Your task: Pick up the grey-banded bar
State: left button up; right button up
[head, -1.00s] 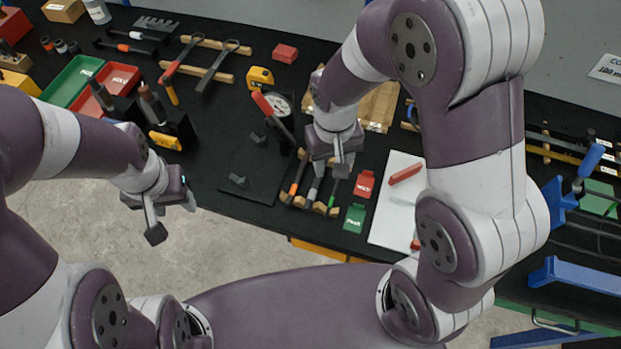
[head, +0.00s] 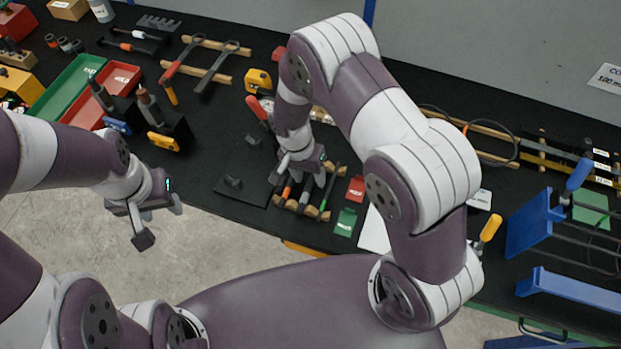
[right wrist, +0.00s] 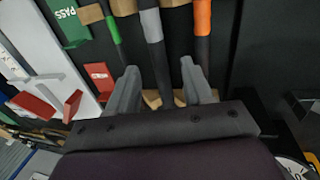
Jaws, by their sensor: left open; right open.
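The grey-banded bar (right wrist: 153,25) lies between a green-banded bar (right wrist: 113,30) and an orange-banded bar (right wrist: 202,18) on wooden supports. In the head view the grey-banded bar (head: 306,190) is partly hidden by my right gripper (head: 299,176). My right gripper is open above the bars. In the right wrist view its two fingers (right wrist: 160,78) stand either side of the grey-banded bar, which runs between them; I cannot tell how far above it they are. My left gripper (head: 160,222) is open and empty, out over the floor in front of the table.
Red (head: 355,189) and green (head: 345,222) labelled cards lie right of the bars. A dark plate with small blocks (head: 243,185) lies left. Blue frames (head: 535,222) stand at the right. Green (head: 68,87) and red trays (head: 112,88) lie at the left.

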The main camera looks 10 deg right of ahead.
jog(key=shift+f, duration=0.45)
grip_shut()
jog(key=shift+r, duration=0.1)
